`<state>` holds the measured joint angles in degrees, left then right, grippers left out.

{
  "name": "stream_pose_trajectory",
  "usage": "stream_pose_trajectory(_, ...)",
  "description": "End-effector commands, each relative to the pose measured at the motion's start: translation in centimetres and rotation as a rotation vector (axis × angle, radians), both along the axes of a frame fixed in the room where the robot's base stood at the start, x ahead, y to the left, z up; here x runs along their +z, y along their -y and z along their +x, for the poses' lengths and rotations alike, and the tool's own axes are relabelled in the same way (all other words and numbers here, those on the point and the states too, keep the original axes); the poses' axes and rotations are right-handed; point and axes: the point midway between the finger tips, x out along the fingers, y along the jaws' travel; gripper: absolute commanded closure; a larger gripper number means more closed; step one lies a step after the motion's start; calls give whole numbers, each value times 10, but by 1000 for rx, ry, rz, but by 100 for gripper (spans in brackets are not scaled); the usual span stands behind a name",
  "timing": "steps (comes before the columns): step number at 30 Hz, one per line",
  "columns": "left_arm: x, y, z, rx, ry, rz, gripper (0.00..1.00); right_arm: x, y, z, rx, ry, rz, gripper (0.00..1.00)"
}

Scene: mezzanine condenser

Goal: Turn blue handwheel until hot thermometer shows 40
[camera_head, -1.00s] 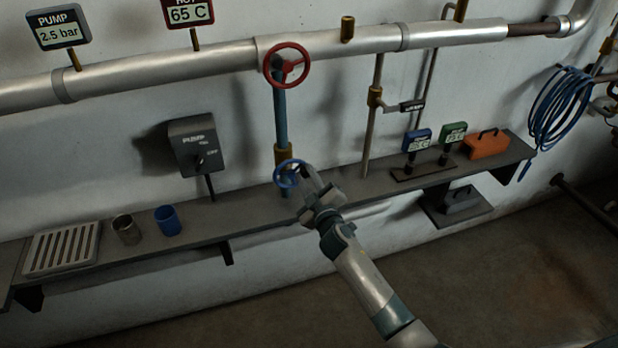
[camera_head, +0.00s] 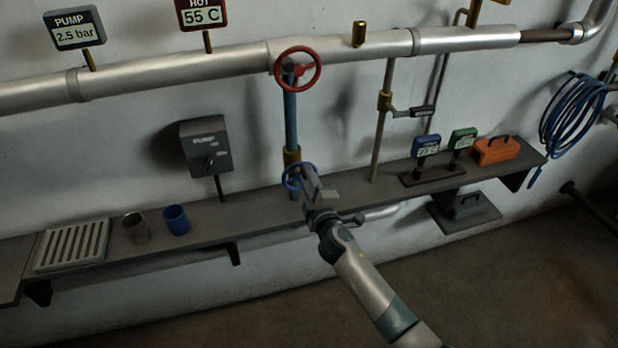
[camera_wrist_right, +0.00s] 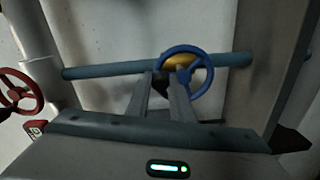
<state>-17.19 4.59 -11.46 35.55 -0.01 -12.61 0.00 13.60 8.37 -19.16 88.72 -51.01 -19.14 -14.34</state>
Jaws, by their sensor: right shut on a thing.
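The blue handwheel (camera_head: 291,176) sits low on the vertical blue pipe below the red handwheel, partly hidden by my right gripper. My right gripper (camera_head: 308,178) is at its right side, shut on its rim. In the right wrist view the two fingers (camera_wrist_right: 166,78) reach the left part of the blue handwheel (camera_wrist_right: 190,74), in front of its brass hub. The hot thermometer (camera_head: 202,15), a dark red display at the top, reads 55 C; its upper edge is cut off. My left gripper is not in view.
A red handwheel (camera_head: 298,70) is on the large silver pipe (camera_head: 180,68) above. A pump gauge (camera_head: 75,30) reads 2.5 bar. The shelf holds a grate (camera_head: 72,246), a metal cup (camera_head: 135,228), a blue cup (camera_head: 176,219), small blue and green displays and an orange toolbox (camera_head: 497,150).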

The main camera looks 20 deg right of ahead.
Motion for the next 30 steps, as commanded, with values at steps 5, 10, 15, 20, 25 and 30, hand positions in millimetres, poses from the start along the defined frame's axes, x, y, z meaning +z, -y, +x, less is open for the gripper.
stream_pose_trajectory(5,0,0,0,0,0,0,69,0,-1,0,2,0,-1,100)
stream_pose_trajectory(10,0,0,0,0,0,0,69,0,-1,0,2,0,0,70)
stream_pose_trajectory(15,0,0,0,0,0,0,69,0,-1,0,1,-1,0,61)
stream_pose_trajectory(20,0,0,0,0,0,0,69,0,0,0,1,0,0,61)
stream_pose_trajectory(25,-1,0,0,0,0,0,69,0,0,-4,1,0,0,61)
stream_pose_trajectory(30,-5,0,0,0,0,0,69,-2,1,-18,0,0,0,61)
